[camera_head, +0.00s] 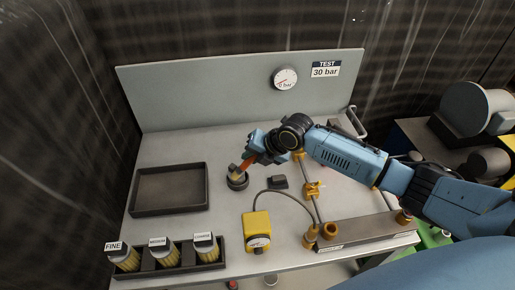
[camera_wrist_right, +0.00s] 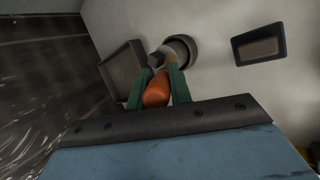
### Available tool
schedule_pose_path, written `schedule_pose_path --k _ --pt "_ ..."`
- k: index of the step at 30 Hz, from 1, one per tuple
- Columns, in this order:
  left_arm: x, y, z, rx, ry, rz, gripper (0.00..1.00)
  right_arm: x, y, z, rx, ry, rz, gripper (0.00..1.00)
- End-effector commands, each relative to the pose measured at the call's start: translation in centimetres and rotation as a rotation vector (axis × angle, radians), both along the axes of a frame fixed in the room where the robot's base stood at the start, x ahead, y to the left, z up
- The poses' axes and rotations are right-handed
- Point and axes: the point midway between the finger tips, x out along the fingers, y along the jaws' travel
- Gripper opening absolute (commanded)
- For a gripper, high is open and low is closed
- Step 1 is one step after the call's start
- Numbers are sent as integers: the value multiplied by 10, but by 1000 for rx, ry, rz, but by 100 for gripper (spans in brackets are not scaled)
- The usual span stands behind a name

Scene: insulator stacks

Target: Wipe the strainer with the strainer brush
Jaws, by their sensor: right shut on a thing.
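My right gripper (camera_head: 251,158) comes in from the right and is shut on the orange handle of the brush (camera_head: 247,161). In the right wrist view the brush's orange handle (camera_wrist_right: 157,90) sits between the green fingers (camera_wrist_right: 162,83). The brush points down at a dark round holder (camera_head: 238,183), which also shows in the wrist view (camera_wrist_right: 182,48). A pale yellowish part shows at the holder's mouth; I cannot tell whether it is brush or strainer, nor whether they touch. Several yellow mesh cylinders labelled FINE, MEDIUM and COARSE (camera_head: 205,249) stand in a dark rack. My left gripper is not in view.
An empty dark tray (camera_head: 134,190) lies left of the holder. A small dark block (camera_head: 279,182), a yellow gauge box (camera_head: 256,225) with a hose, and a brass pipe rig (camera_head: 313,190) stand to the right. A back panel carries a gauge (camera_head: 285,78).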

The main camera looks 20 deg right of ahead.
Motion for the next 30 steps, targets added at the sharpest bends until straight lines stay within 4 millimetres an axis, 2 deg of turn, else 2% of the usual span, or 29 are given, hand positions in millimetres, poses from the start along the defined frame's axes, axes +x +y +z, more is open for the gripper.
schedule_pose_path --k 3,14,30 --pt "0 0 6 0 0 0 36 -6 6 -1 -2 8 1 0" --pt "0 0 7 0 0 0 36 -6 6 0 -3 7 0 0" --pt "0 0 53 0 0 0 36 -5 6 55 -1 3 1 0"
